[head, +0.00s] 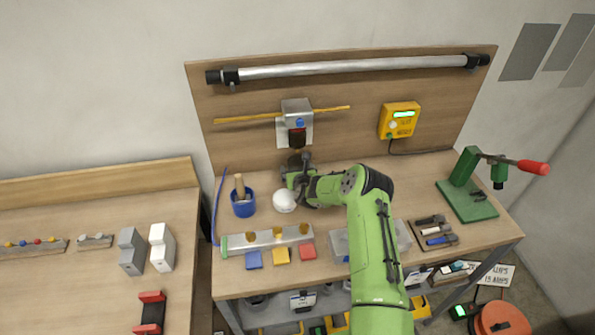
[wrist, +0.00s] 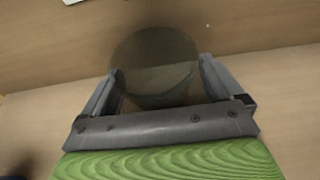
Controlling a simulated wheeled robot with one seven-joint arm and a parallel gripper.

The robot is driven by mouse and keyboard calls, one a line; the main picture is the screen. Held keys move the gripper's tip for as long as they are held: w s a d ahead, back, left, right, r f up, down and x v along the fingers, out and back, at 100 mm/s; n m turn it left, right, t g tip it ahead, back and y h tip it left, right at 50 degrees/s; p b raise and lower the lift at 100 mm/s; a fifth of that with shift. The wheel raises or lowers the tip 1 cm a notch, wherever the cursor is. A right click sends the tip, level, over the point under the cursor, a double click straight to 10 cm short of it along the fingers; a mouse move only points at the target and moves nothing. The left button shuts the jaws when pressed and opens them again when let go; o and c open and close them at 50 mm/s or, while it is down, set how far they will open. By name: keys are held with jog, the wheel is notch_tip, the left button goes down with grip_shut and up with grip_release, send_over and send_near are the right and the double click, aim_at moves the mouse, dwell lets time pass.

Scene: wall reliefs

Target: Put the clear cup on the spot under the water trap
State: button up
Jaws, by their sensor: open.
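The water trap (head: 297,122) hangs on the wooden backboard, with a grey top, a blue button and a dark bowl below. My gripper (head: 296,168) is low over the bench just below the trap, pointing towards the backboard. In the wrist view my gripper (wrist: 158,80) is open, with one finger on each side of a round, see-through, smoky cup (wrist: 155,60). The cup appears to stand on the bench near the foot of the backboard. I cannot tell whether the fingers touch it. In the head view the cup and the spot cannot be made out around my gripper.
A white rounded thing (head: 284,201) and a blue pot (head: 243,202) stand left of my gripper. A metal manifold bar (head: 266,239) lies in front. A yellow box (head: 399,120) is on the backboard. A green press (head: 468,190) stands at the right.

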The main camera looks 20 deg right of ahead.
jog(key=shift+r, duration=0.35)
jog(key=p+v, duration=0.1)
jog(key=v, duration=1)
jog(key=shift+s+a+p, duration=0.1)
jog(key=shift+s+p, duration=0.1)
jog(key=shift+p, duration=0.15)
jog(key=shift+s+a+r, duration=0.15)
jog(key=shift+s+r, duration=0.05)
jog(key=shift+r, duration=0.1)
jog(key=s+a+r+n+g+y, duration=0.1)
jog(key=s+a+r+n+g, duration=0.2)
jog(key=r+n, duration=0.5)
jog(key=s+a+r+n+y, duration=0.2)
jog(key=a+r+n, duration=0.4)
jog(key=n, duration=0.4)
jog(key=s+a+r+n+g+h, duration=0.1)
jog(key=s+r+n+g, duration=0.2)
jog(key=s+r+n, duration=0.95)
jog(key=s+a+n+g, duration=0.1)
jog(key=s+n, duration=0.6)
jog(key=s, duration=1.3)
jog(key=shift+f+n+g+y+b, duration=0.3)
jog(key=shift+n+g+b, duration=0.05)
jog(key=shift+g+b, duration=0.1)
